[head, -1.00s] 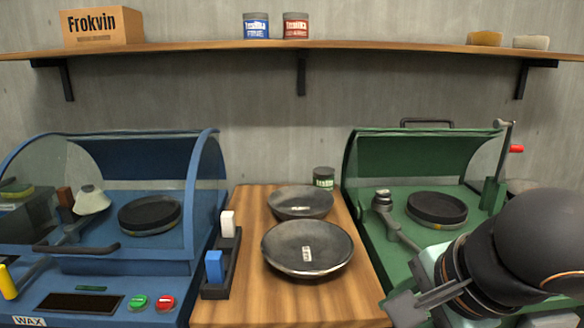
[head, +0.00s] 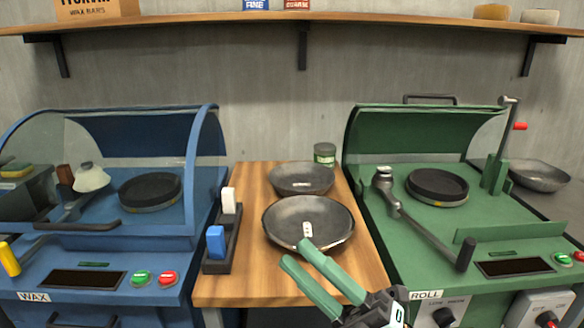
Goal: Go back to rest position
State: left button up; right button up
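My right gripper (head: 294,252) comes in from the bottom of the head view. Its two green fingers are apart, with bare wood showing between them, so it is open and empty. The upper fingertip overlaps the near edge of the front dark grey bowl (head: 285,219) in the picture; I cannot tell whether it touches. That bowl sits on the wooden table (head: 245,290) with a small white label inside. A second grey bowl (head: 301,178) sits just behind it. My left gripper is not in view.
A blue WAX machine (head: 75,265) stands left and a green ROLL machine (head: 420,265) right. A holder (head: 217,267) with a white and a blue block stands on the table's left edge. A green-labelled can (head: 324,154) is at the back. Another bowl (head: 540,176) is far right.

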jog(key=w+d+f+m+t+h, duration=0.2)
jog(key=d+f+m+t+h, duration=0.15)
jog(key=f+m+h, duration=0.6)
jog(key=w+d+f+m+t+h, duration=0.2)
jog(key=d+f+m+h, duration=0.4)
jog(key=f+m, duration=0.65)
jog(key=s+d+f+m+g+h, duration=0.15)
jog(key=s+f+g, duration=0.35)
jog(key=f, duration=0.5)
jog(key=s+d+f+m+g+h, duration=0.1)
jog(key=s+f+m+g+h, duration=0.15)
jog(key=s+f, duration=0.6)
pick_arm(q)
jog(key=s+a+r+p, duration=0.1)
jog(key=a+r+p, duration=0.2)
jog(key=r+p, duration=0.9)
jog(key=p, duration=0.4)
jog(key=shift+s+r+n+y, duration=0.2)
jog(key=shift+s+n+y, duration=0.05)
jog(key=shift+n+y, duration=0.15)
pick_arm(e)
notch_tip(320, 180, up, 10)
jog(key=s+d+m, duration=0.1)
jog(key=d, duration=0.1)
jog(key=shift+d, duration=0.4)
jog(key=shift+h, duration=0.25)
